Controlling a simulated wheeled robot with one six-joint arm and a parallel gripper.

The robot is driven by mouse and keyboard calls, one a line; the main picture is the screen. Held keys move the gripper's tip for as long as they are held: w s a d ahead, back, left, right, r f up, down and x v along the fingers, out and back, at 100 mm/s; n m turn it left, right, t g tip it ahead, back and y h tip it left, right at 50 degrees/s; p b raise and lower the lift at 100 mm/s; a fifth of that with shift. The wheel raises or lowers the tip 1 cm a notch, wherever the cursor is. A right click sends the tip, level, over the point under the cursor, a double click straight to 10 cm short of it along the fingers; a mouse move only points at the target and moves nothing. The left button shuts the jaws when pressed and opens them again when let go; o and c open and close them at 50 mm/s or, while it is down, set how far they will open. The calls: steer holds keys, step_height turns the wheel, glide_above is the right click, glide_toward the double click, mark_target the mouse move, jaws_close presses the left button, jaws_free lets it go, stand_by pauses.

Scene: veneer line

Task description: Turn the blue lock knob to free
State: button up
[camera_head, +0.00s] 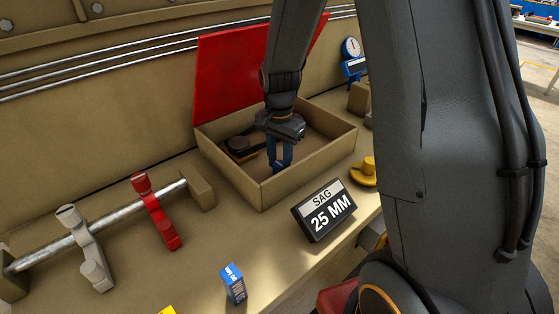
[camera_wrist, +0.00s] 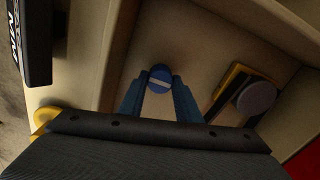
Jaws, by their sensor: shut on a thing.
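The blue lock knob (camera_wrist: 160,78) is round with a pale line across its top. The line runs nearly level, sloping slightly down to the right, in the wrist view. The knob sits inside the open tan box (camera_head: 262,188). My gripper (camera_head: 281,163) reaches down into the box, its two blue fingers shut on the knob from either side. In the head view the fingers mostly hide the knob. No free or locked marking is readable.
A dark block with a yellow edge and a grey round top (camera_wrist: 256,97) lies beside the knob in the box. The red lid (camera_head: 228,75) stands open.

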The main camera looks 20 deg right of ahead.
steer(key=shift+n, duration=0.3)
steer(key=n+p, duration=0.1)
steer(key=n, duration=0.2)
steer(key=shift+r+n, duration=0.1)
steer(key=shift+n, duration=0.2)
steer(key=n+p, duration=0.1)
steer(key=n, duration=0.4)
steer(key=shift+w, duration=0.1)
steer(key=n, duration=0.4)
steer(key=shift+a+n+p, duration=0.1)
steer(key=shift+n+p, duration=0.2)
steer(key=shift+n, duration=2)
steer(key=o, duration=1.1)
steer(key=shift+c, duration=0.2)
